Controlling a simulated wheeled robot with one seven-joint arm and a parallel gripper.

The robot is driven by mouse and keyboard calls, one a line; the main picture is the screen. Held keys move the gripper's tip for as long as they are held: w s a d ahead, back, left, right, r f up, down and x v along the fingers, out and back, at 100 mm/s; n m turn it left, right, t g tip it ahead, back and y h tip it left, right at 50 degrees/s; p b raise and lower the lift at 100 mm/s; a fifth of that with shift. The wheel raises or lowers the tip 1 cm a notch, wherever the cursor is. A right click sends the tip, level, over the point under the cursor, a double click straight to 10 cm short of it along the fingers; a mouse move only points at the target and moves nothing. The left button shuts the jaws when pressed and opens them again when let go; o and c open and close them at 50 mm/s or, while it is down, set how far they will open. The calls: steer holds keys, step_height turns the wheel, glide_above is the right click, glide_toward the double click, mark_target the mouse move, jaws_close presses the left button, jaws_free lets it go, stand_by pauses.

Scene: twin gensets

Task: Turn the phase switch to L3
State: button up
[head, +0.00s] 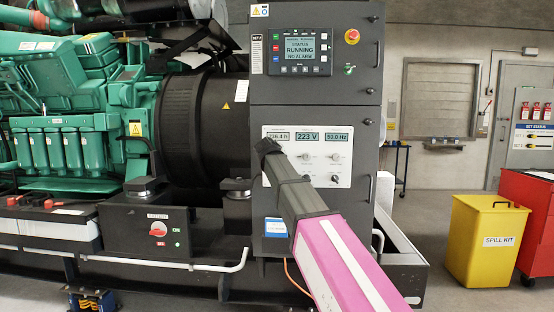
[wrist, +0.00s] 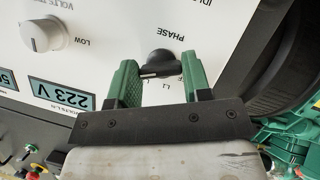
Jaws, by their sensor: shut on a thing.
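The phase switch (wrist: 160,62) is a black knob on the white panel (wrist: 105,50), below the word PHASE, in the upside-down wrist view. A pale pointer mark shows at the knob's lower left in that view, beside a partly covered label that looks like L1. My gripper (wrist: 159,66) has its two green fingers on either side of the knob, shut on it. In the head view my gripper (head: 268,147) reaches the left part of the white meter panel (head: 343,178) and hides the switch. Other position labels are covered or too small to read.
A pale volts knob (wrist: 42,35) and a 223 V display (wrist: 62,93) sit beside the switch. The status screen (head: 297,47) reads RUNNING, NO ALARM. A red emergency button (head: 352,36) is above right. A yellow spill bin (head: 484,240) stands on the floor at right.

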steer(key=shift+f+m, duration=0.1)
steer(key=shift+m, duration=0.2)
stand_by(0.4)
steer(key=o, duration=0.9)
steer(key=v, duration=1)
steer(key=shift+s+d+r, duration=0.1)
steer(key=shift+s+r, duration=0.1)
steer(key=shift+s, duration=0.15)
